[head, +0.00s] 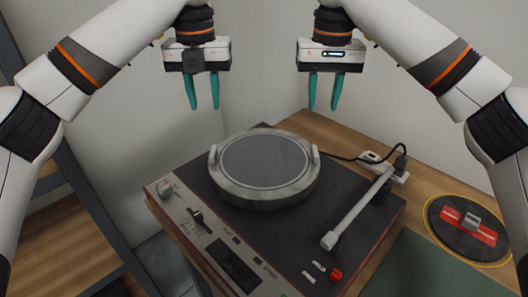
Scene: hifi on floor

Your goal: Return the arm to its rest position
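My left gripper (203,106) hangs in the air at the upper left, its teal fingers pointing down with a gap between them. It is open and empty. My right gripper (323,107) hangs at the same height to its right, also open and empty.
A black disc (468,245) with a yellow rim and a red piece (466,227) lies at the right. A green mat (430,268) is at the lower right. A dark shelf frame (95,215) stands at the left. A pale wall is behind; the air around both grippers is clear.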

